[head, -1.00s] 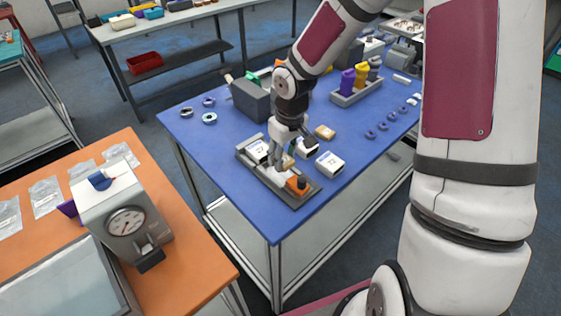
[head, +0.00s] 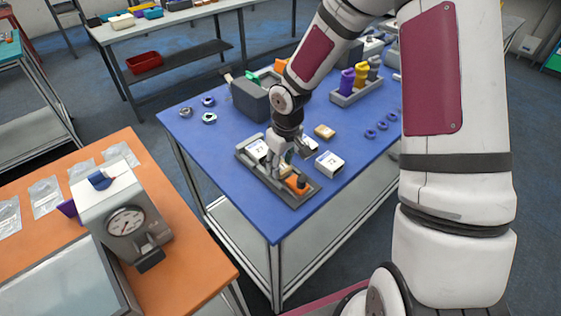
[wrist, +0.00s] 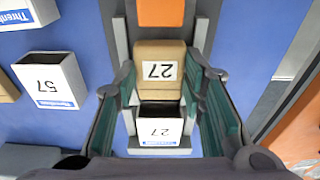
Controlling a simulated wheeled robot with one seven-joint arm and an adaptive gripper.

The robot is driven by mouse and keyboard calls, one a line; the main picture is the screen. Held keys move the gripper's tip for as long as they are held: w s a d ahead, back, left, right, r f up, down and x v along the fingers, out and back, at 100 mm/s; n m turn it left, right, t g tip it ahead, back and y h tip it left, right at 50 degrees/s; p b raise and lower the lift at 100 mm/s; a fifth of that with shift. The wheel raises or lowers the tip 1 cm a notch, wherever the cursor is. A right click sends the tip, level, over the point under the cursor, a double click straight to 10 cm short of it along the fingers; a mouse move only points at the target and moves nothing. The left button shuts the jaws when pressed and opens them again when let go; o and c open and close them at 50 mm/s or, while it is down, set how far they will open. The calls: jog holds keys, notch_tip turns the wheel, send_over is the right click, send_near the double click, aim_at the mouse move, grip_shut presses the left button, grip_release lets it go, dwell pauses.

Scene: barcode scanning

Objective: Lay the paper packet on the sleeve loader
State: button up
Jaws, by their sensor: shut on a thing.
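The tan paper packet (wrist: 160,58), labelled 27, is between the two green-padded fingers of my gripper (wrist: 161,88) in the wrist view. My gripper is shut on it, over the channel of the grey sleeve loader (head: 249,165). In the head view my gripper (head: 281,165) is low over the loader and hides the packet. A white sleeve box (wrist: 160,130), also labelled 27, stands at one end of the channel, its dark open mouth facing the packet. The loader's orange block (wrist: 160,12) is at the other end. Whether the packet touches the loader bed is unclear.
A white box labelled 57 (wrist: 50,80) stands beside the loader on the blue table (head: 235,185). Another tan packet (head: 325,131) lies behind. A grey bin (head: 250,100) stands farther back. An orange table with a dial device (head: 125,222) is at the left.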

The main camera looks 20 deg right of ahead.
aim_at(285, 170)
jog(key=shift+f, duration=0.3)
jog(key=o, duration=1.3)
jog(key=shift+r, duration=0.1)
notch_tip(285, 170, up, 13)
jog(key=s, duration=0.2)
jog(key=shift+s+r+m+t+h+p, duration=0.15)
jog(key=shift+s+r+m+t, duration=0.6)
jog(key=shift+s+r, duration=2.8)
jog(key=shift+s+r+m+t+h+p, duration=0.15)
jog(key=shift+s+r+m+t, duration=0.6)
jog(key=shift+s+r, duration=2.8)
jog(key=shift+s+r+m+t+p, duration=0.15)
jog(key=shift+s+r+m+t, duration=0.6)
jog(key=shift+s+r, duration=2.75)
jog(key=shift+s+f, duration=0.8)
